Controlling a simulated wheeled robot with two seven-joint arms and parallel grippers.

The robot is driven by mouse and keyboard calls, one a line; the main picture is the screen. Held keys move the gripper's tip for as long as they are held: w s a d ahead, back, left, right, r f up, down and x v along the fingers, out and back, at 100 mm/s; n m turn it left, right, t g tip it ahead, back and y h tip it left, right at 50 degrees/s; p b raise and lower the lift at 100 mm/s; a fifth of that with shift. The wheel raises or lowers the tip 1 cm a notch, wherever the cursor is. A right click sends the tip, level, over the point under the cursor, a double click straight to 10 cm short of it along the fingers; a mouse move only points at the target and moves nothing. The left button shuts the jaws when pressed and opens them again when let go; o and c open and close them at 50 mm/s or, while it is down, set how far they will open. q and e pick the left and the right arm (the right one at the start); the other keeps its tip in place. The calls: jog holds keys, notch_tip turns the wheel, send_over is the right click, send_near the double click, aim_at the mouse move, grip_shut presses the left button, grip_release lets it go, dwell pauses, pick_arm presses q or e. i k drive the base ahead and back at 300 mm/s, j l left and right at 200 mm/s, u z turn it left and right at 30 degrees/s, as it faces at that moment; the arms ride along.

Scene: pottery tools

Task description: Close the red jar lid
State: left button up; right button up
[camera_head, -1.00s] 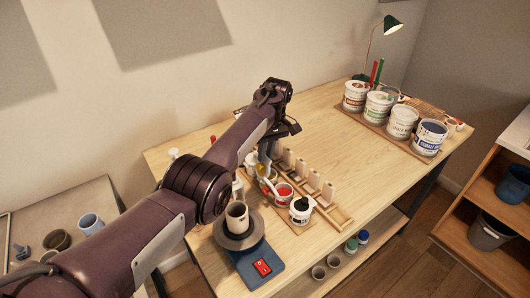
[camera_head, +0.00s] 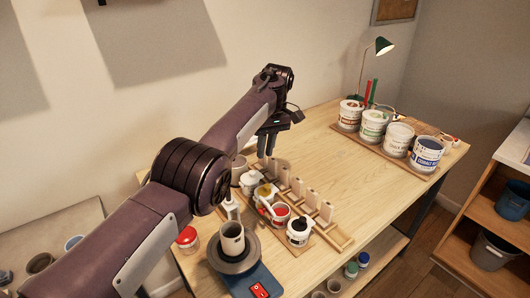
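A small white jar with red paint inside (camera_head: 281,212) stands in a row of small jars near the middle of the table. Its top is open and the red paint shows. A pale piece stands at its left edge, perhaps its raised lid; I cannot tell for sure. My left gripper (camera_head: 267,145) is above and behind the row, pointing down, empty. Its two dark fingers appear slightly apart. It is clear of the red jar. My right gripper is not in view.
A jar with black content (camera_head: 299,231) and one with yellow (camera_head: 264,191) flank the red one. A wooden rack (camera_head: 326,226) runs along their right. A pottery wheel (camera_head: 234,252) holds a cup in front. Large paint buckets (camera_head: 398,140) stand back right. The table between is clear.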

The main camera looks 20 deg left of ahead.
aim_at(266, 206)
jog(key=k+l, duration=0.2)
jog(key=k, duration=0.3)
jog(key=k+l, duration=0.2)
jog(key=k, duration=0.25)
jog(key=k+l, duration=0.15)
jog(key=k, duration=0.35)
